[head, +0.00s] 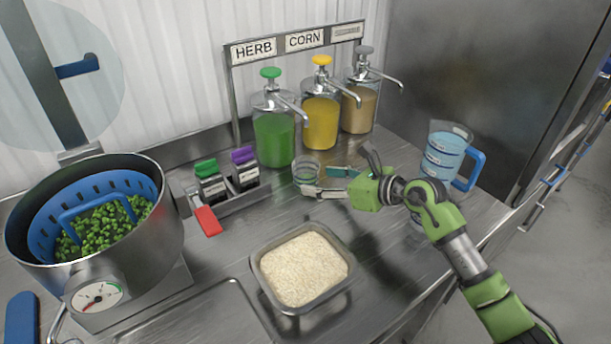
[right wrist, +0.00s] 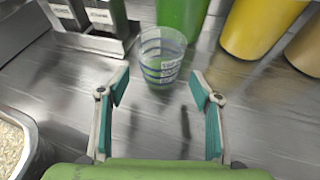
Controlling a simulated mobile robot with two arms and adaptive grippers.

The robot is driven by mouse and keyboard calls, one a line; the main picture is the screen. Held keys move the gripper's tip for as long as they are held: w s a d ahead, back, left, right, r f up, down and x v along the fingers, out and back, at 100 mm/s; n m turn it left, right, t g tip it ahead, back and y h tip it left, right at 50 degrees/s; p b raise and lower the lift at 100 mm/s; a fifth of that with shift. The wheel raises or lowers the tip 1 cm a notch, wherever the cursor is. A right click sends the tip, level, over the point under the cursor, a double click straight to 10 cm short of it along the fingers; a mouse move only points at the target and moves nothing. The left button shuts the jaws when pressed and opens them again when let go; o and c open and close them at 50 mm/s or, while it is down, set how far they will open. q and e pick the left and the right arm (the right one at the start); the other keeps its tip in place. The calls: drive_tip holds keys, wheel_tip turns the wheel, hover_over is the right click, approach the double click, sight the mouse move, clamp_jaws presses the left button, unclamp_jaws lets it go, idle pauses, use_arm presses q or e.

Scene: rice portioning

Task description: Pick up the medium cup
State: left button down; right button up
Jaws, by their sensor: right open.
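A clear cup with marking bands (head: 306,170) stands upright on the steel counter, in front of the green dispenser. In the right wrist view the cup (right wrist: 162,52) stands just beyond the fingertips, roughly centred between them. My right gripper (head: 317,181) is open, its teal-padded fingers reaching toward the cup from the right. In the right wrist view my right gripper (right wrist: 160,88) has nothing between its fingers. No size label is readable on the cup. My left gripper is not in view.
Green (head: 273,138), yellow (head: 320,122) and tan (head: 359,108) pump dispensers stand behind. A rice tray (head: 262,284) is in front, a pot of greens (head: 150,240) at left. A blue-handled jug (head: 447,155) stands right. Labelled holders (head: 212,187) sit left of the cup.

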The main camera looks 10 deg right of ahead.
sight(315, 180)
drive_tip(key=shift+p+x, duration=0.65)
drive_tip(key=shift+x, duration=2.15)
drive_tip(key=c, duration=1.3)
